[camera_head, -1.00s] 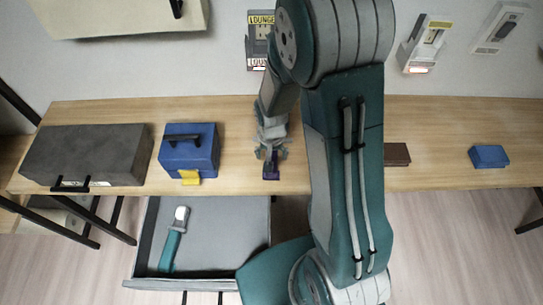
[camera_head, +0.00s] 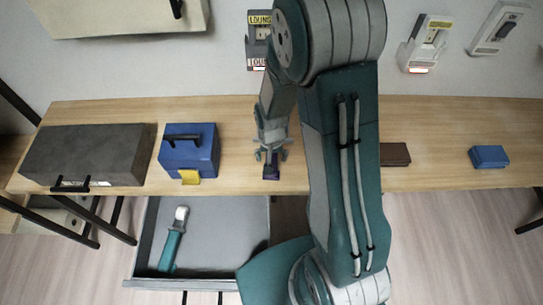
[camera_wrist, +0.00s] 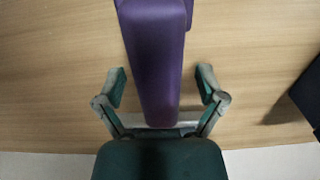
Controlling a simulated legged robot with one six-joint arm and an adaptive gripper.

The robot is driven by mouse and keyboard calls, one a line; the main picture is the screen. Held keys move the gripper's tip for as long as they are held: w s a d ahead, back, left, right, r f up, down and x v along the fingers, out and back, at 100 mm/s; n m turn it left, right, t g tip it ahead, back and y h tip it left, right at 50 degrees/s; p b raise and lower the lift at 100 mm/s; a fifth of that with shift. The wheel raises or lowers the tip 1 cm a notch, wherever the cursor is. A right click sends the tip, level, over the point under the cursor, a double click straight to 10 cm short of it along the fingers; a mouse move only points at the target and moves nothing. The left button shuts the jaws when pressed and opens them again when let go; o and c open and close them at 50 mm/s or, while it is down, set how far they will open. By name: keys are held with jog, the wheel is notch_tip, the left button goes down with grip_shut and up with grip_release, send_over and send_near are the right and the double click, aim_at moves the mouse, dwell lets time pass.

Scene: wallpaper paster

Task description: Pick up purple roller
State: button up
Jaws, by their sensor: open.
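The purple roller (camera_wrist: 156,55) lies on the wooden table in the wrist view, its long body running from the top edge down between my fingers. In the head view only a small part of the purple roller (camera_head: 271,172) shows below my gripper (camera_head: 270,152), near the table's front edge. In the wrist view my gripper (camera_wrist: 161,88) is open, with one finger on each side of the roller. There is a visible gap between each finger and the roller. The roller's top end is cut off by the frame.
A blue box (camera_head: 187,152) with a yellow latch and a dark grey case (camera_head: 88,150) stand on the table (camera_head: 120,108) to the left. A brown block (camera_head: 396,154) and a small blue block (camera_head: 489,156) lie right. An open drawer (camera_head: 225,240) holds a teal-handled tool (camera_head: 172,245).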

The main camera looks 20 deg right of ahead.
grip_shut()
